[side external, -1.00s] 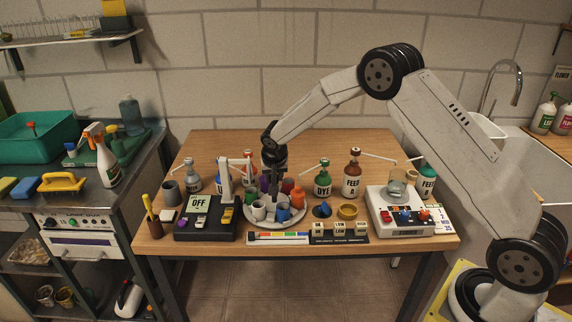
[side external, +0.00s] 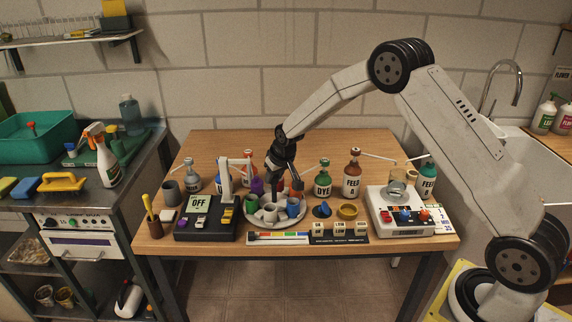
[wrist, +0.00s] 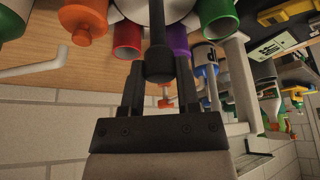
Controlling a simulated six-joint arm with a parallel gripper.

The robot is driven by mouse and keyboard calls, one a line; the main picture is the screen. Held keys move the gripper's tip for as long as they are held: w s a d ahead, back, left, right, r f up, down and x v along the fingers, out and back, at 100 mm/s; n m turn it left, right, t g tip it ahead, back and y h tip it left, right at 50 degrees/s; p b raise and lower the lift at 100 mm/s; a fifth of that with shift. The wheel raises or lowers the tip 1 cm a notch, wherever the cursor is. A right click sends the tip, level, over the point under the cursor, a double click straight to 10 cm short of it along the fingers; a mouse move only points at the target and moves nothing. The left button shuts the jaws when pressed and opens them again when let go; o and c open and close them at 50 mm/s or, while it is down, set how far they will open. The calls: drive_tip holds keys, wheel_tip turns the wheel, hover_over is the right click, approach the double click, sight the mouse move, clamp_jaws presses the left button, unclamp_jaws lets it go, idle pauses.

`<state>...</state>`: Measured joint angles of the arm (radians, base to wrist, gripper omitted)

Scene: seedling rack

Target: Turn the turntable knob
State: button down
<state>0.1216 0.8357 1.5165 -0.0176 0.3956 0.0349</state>
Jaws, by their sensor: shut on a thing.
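The turntable (side external: 262,225) is a pale round plate on the wooden table, carrying several coloured cups. A white cup (side external: 270,212) and a blue cup (side external: 293,207) are at its front, with a green cup (side external: 252,203) at the left. In the wrist view, my gripper (wrist: 158,82) is shut on the black knob (wrist: 158,62), with one finger on each side. In the side view the knob is mostly hidden by the fingers and cups.
A dark device reading OFF (side external: 199,203) stands close on the left. A DYE bottle (side external: 322,184) and a FEED bottle (side external: 353,180) stand to the right. A white console (side external: 405,222) is further right. A colour strip (side external: 278,238) lies in front.

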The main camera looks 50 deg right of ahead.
drive_tip(key=shift+n+y, duration=0.8)
drive_tip(key=shift+n, duration=1.1)
drive_tip(key=shift+d+n+g+y, duration=0.15)
drive_tip(key=shift+n+g+y, duration=0.3)
drive_tip(key=shift+n, duration=1.45)
drive_tip(key=shift+c, duration=1.7)
unclamp_jaws()
drive_tip(key=shift+r, duration=0.1)
drive_tip(key=shift+v, duration=3.8)
drive_tip(key=shift+s+d, duration=0.1)
drive_tip(key=shift+s, duration=0.1)
